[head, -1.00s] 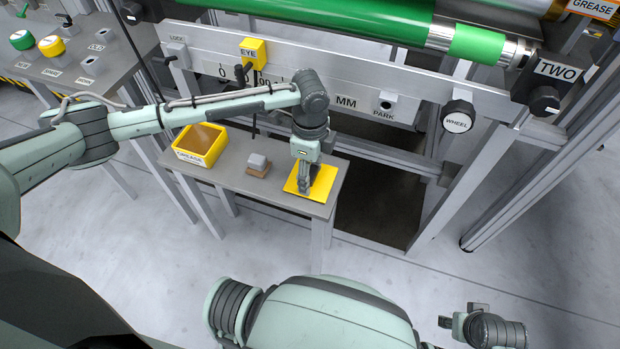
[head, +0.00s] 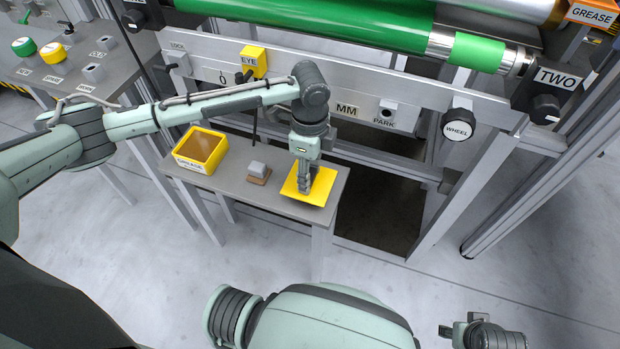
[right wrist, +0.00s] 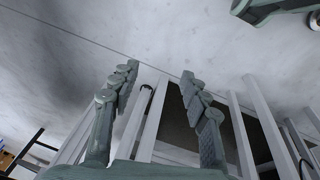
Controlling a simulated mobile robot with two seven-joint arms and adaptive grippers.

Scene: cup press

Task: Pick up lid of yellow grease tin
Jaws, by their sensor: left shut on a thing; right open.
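The yellow grease tin (head: 181,161) stands without its lid at the left part of the small grey table, showing brown contents and a GREASE label. The flat yellow lid (head: 317,194) is at the table's right end. My left gripper (head: 304,190) points down over the lid and is shut on it; the exact grip is partly hidden by the fingers. Whether the lid touches the table is hard to tell. My right gripper (head: 459,330) is low at the right, away from the table. In the right wrist view its fingers (right wrist: 160,95) are apart and empty.
The small grey table (head: 234,183) also carries a grey block on a brown base (head: 258,171) between tin and lid. Behind it runs a machine rail with a yellow EYE box (head: 253,62) and a WHEEL knob (head: 457,124). Open floor lies in front of the table.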

